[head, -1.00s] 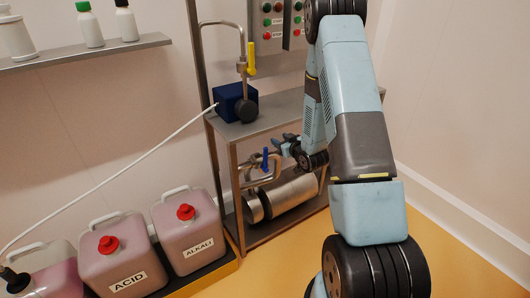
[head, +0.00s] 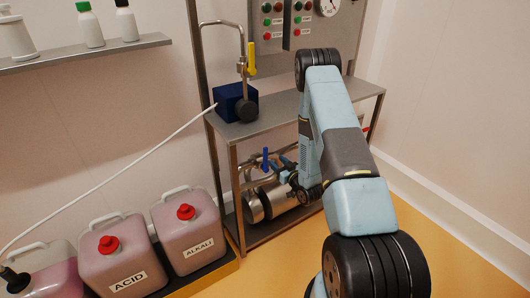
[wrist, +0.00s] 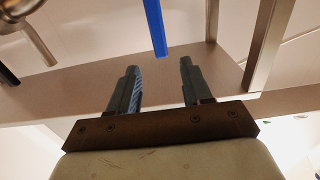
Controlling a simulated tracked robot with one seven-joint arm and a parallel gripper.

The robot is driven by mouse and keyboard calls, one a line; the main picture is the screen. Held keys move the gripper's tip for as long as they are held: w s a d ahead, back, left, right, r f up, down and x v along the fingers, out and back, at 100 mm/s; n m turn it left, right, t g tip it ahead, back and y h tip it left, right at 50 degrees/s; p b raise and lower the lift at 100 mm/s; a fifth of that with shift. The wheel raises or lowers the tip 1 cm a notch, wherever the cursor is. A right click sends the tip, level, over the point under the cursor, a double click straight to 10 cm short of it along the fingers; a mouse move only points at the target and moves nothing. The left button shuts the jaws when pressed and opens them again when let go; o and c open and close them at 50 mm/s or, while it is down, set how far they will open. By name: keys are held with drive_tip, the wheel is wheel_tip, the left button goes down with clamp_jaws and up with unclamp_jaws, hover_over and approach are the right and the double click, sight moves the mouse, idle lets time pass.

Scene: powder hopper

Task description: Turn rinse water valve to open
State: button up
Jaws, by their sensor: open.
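A blue valve lever (head: 265,159) stands upright on the pipework below the shelf of the steel stand. No label on it is readable. My gripper (head: 284,163) is just to its right in the head view, partly hidden by my arm. In the wrist view the blue lever (wrist: 155,25) hangs in from the top, roughly in line with the gap between the fingers. My gripper (wrist: 159,68) is open and empty there, its two fingers apart. The lever's end appears just beyond the fingertips, with no clear contact.
A yellow lever (head: 251,58) sits on the upper pipe above a dark blue box (head: 229,99) on the shelf (head: 275,118). A steel cylinder (head: 283,198) lies below. Acid (head: 112,258) and alkali (head: 187,232) canisters stand at left. Stand posts are close to my arm.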

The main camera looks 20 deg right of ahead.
sight(267, 152)
drive_tip(key=x, duration=1)
drive_tip(key=shift+s, duration=0.1)
clamp_jaws()
idle(0.3)
